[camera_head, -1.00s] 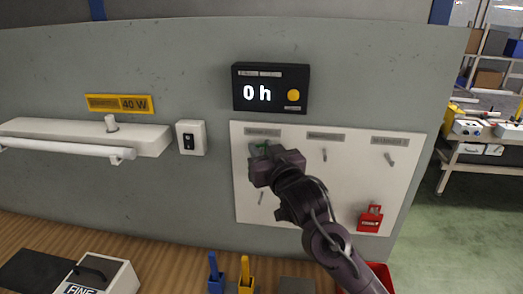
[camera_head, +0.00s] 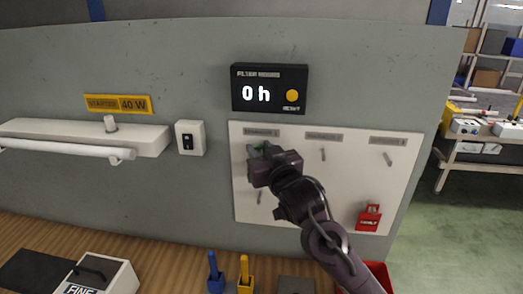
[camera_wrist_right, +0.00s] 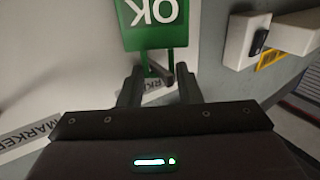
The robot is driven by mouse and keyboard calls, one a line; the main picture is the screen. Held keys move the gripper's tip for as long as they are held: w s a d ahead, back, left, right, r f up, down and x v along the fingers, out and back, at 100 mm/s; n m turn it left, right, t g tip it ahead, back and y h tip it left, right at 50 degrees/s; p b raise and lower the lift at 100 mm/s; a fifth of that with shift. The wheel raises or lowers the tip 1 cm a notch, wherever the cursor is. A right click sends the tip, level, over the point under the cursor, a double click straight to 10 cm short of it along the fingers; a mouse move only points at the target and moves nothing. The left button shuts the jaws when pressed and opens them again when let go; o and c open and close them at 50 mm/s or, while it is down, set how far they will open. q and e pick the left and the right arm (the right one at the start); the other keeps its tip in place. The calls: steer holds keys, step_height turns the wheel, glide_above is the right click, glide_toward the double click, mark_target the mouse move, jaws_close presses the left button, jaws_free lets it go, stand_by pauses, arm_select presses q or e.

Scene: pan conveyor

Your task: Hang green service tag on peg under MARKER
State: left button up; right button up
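The green service tag (camera_wrist_right: 153,22), with white "OK" lettering, shows upside down at the top of the right wrist view. Its frame reaches a short dark peg (camera_wrist_right: 164,77); it appears to hang there, though the exact contact is hard to see. My right gripper (camera_wrist_right: 160,72) is open, one finger on each side of the tag's frame, with gaps visible. In the head view my right gripper (camera_head: 262,158) is at the board's upper left, under the leftmost label (camera_head: 262,132), mostly hiding the tag. A "MARKER" label (camera_wrist_right: 30,132) shows in the wrist view. My left gripper is out of view.
The white board (camera_head: 340,190) has other pegs, at upper middle (camera_head: 323,154), upper right (camera_head: 389,159) and lower left (camera_head: 260,197). A red tag (camera_head: 369,218) hangs lower right. A black "0 h" display (camera_head: 270,75) sits above. Blue (camera_head: 215,275) and yellow (camera_head: 245,275) handled items stand below.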

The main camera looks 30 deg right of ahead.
steer(key=shift+o, duration=1.7)
steer(key=shift+a+r, duration=0.1)
steer(key=shift+a, duration=0.05)
steer(key=shift+d, duration=0.2)
steer(key=shift+s+a, duration=0.1)
steer(key=shift+s, duration=0.25)
steer(key=s+a+b, duration=0.1)
steer(key=s+b, duration=0.2)
steer(key=s, duration=0.4)
steer(key=shift+a, duration=0.2)
